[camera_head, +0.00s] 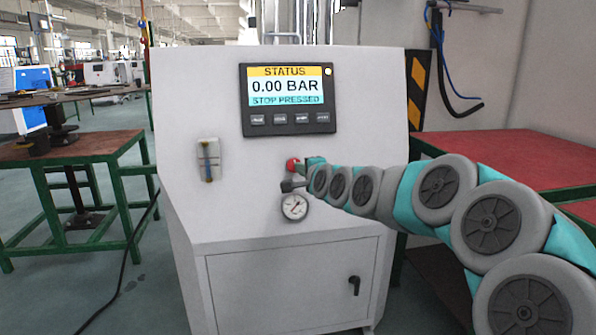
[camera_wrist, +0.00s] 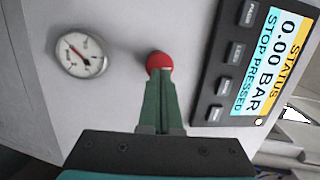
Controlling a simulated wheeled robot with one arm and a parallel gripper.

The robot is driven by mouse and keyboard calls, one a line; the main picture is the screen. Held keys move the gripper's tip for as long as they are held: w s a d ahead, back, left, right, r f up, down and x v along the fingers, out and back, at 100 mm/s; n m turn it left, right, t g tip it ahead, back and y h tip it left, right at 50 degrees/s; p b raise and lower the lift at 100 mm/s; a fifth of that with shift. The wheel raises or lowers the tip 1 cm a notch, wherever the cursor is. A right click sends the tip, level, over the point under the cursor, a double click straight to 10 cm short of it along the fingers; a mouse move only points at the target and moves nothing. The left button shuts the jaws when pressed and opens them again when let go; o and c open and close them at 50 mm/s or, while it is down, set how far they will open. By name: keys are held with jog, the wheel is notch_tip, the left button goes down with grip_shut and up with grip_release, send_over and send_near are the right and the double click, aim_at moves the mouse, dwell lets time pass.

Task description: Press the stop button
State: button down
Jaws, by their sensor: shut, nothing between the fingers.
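The red stop button (camera_head: 292,164) sits on the sloped white front panel of the generator, below the display and above the gauge. In the wrist view the round red button (camera_wrist: 159,62) shows right at the tips of my gripper (camera_wrist: 157,80). The green fingers are shut together with nothing between them, and their tips overlap the button's lower edge, seemingly touching it. In the head view my gripper (camera_head: 312,162) reaches in from the right beside the button and partly hides it. The display (camera_head: 289,97) reads "STATUS 0.00 BAR STOP PRESSED".
A round pressure gauge (camera_head: 295,207) is just below the button. A switch-like fitting (camera_head: 209,160) is on the panel's left. A black handle (camera_head: 354,286) is on the lower door. Green-framed tables (camera_head: 80,147) stand left, and a red-topped bench (camera_head: 520,157) stands right.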

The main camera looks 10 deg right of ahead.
jog(key=v, duration=1.2)
jog(key=shift+d+b, duration=0.2)
jog(key=shift+b, duration=0.25)
jog(key=shift+r, duration=0.15)
jog(key=s+a+f+n+g+y, duration=0.1)
jog(key=s+a+f+n+g, duration=0.3)
jog(key=s+f, duration=0.3)
jog(key=s+a+f+n+g, duration=0.3)
jog(key=s+a+f+n, duration=0.15)
jog(key=s+f, duration=0.35)
jog(key=s+d+f+n+g+h, duration=0.1)
jog(key=s+f+n+g, duration=0.1)
jog(key=s, duration=0.7)
jog(key=s+d+f+n+g+h, duration=0.1)
jog(key=s+f+g, duration=0.4)
jog(key=s, duration=0.5)
jog(key=s+d+f+n+g+h, duration=0.1)
jog(key=s+d+f+n+g, duration=0.2)
jog(key=s, duration=0.6)
jog(key=shift+s+f+n, duration=0.4)
jog(key=shift+f+n, duration=0.1)
jog(key=shift+n, duration=0.35)
jog(key=shift+d, duration=0.15)
